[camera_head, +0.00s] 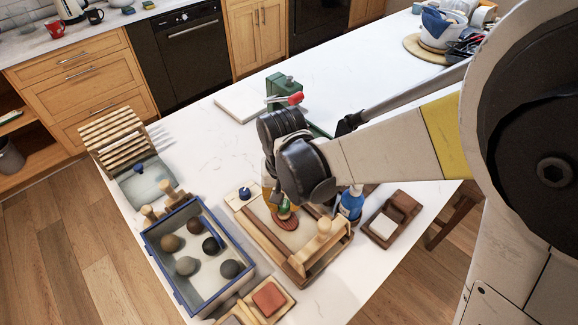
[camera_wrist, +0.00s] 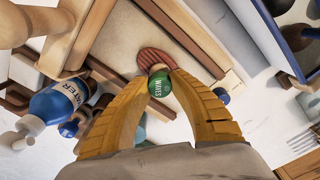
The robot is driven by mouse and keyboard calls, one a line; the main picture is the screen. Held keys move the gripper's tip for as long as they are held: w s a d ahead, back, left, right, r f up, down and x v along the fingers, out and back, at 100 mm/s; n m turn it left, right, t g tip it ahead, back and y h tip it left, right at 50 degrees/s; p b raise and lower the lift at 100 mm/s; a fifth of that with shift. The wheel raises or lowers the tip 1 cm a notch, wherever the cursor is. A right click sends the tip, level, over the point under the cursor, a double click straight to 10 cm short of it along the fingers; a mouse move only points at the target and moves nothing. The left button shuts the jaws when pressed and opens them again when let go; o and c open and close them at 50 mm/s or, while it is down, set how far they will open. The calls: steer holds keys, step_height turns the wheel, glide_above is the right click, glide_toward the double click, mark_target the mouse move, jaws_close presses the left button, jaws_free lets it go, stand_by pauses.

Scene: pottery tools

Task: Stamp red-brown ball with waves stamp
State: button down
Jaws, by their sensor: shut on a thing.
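My gripper (camera_wrist: 161,76) is shut on the green-topped waves stamp (camera_wrist: 159,86), whose lettered top faces the wrist camera. Just past the stamp, a flat red-brown clay disc (camera_wrist: 157,58) with ridged lines lies on the pale board (camera_wrist: 115,45). In the head view the stamp (camera_head: 284,212) is between the fingers of my gripper (camera_head: 281,205), over or touching the red-brown clay (camera_head: 286,223). The stamp's underside is hidden, so I cannot tell whether it touches the clay. The clay appears flattened, not round.
A blue-rimmed tray (camera_head: 167,272) with several clay balls stands left of the board. A wooden roller (camera_head: 323,228) is at the board's right end, a blue water bottle (camera_head: 351,203) beyond. A small blue-topped item (camera_head: 245,193) sits near the board's left corner. The counter behind is mostly clear.

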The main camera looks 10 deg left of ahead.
steer(key=shift+r+p, duration=1.9)
steer(key=shift+r, duration=1)
steer(key=shift+f, duration=0.15)
step_height(320, 180, down, 5)
steer(key=b, duration=0.4)
steer(key=shift+r, duration=0.2)
steer(key=shift+f+b, duration=0.65)
steer(key=shift+r+p, duration=2.2)
steer(key=shift+r, duration=0.9)
